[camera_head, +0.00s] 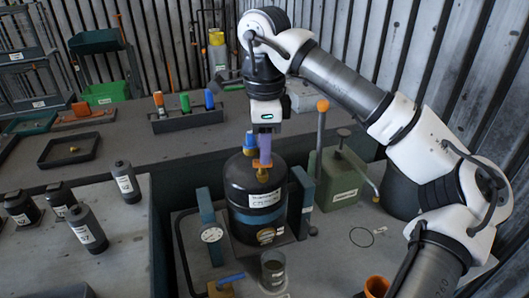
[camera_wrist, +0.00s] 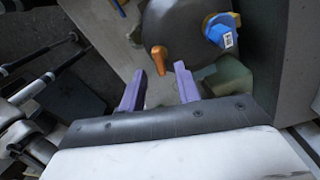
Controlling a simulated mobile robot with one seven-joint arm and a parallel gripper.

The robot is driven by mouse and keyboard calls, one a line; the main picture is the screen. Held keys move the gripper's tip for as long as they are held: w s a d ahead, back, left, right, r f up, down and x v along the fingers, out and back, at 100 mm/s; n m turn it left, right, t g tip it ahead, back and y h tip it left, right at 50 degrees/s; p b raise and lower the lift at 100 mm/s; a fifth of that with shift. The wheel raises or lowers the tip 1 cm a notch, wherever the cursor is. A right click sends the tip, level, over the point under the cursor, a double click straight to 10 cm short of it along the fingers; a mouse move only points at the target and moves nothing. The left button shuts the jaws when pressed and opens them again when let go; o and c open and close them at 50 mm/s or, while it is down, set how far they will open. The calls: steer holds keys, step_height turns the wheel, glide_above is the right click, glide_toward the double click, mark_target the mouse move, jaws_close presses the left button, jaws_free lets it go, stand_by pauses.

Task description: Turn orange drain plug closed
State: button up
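The orange drain plug (camera_wrist: 158,58) shows in the wrist view on a dark rounded tank, with its handle just beyond and between my fingertips. In the head view it seems to be the small orange piece (camera_head: 262,175) at the upper front of the black tank (camera_head: 258,222), right under my fingers. My gripper (camera_head: 264,150) points down over the tank. In the wrist view my gripper (camera_wrist: 160,68) has its two purple fingers apart, with nothing held between them. Whether a finger touches the plug I cannot tell.
A blue knob (camera_wrist: 218,30) with a white tag sits beside the plug on the tank. Near the tank are a round gauge (camera_head: 212,234), a green box (camera_head: 340,180), an orange-topped lever (camera_head: 322,106) and a clear cup (camera_head: 273,272). Dark bottles (camera_head: 86,228) stand at left.

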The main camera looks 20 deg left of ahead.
steer(key=shift+f, duration=1.15)
jaws_close()
